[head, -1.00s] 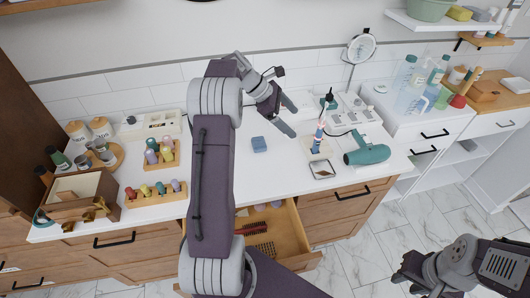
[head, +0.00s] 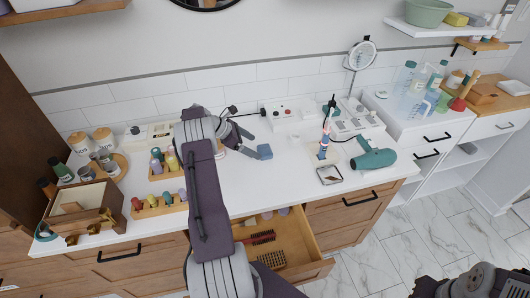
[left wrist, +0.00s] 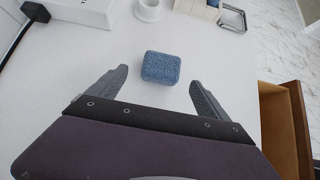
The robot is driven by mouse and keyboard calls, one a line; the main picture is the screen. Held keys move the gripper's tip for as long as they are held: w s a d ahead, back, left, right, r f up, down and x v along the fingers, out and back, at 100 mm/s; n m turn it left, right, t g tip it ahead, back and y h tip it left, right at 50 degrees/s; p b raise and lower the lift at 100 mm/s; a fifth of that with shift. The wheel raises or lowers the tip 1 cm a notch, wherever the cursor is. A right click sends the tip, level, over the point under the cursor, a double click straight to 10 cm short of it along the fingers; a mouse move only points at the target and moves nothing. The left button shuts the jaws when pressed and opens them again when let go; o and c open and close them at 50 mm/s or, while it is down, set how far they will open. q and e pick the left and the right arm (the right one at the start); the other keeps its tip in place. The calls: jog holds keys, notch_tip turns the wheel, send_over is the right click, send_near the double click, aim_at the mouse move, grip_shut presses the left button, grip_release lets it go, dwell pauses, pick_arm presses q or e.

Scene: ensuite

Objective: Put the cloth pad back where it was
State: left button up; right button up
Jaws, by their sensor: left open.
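The blue cloth pad (head: 265,151) lies flat on the white counter, near its middle. In the left wrist view the pad (left wrist: 162,68) sits just ahead of my left gripper, roughly between the lines of its fingertips (left wrist: 158,80). In the head view my left gripper (head: 249,146) is just left of the pad. It is open and empty, its fingers spread wider than the pad. My right gripper (head: 428,288) is at the bottom right corner, largely cut off, far from the pad.
An open drawer (head: 292,236) with brushes juts out below the counter. A teal hair dryer (head: 374,155), a small tray (head: 329,175) and a toothbrush holder stand to the right. A white box (head: 283,116) stands behind the pad. Bottle racks and a wooden box (head: 82,215) are at the left.

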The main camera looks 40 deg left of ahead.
aim_at(260, 150)
pick_arm(q)
jog(key=x, duration=0.5)
jog(key=shift+p, duration=0.3)
jog(key=c, duration=1.6)
jog(key=shift+o, duration=0.2)
jog(key=shift+r, duration=0.6)
notch_tip(260, 150, up, 3)
jog(key=shift+r, duration=0.1)
jog(key=w+d+r, duration=0.6)
jog(key=w+d, duration=0.1)
jog(key=d, duration=0.2)
jog(key=shift+d+r+b, duration=0.2)
jog(key=shift+r+b, duration=0.1)
jog(key=shift+r, duration=0.05)
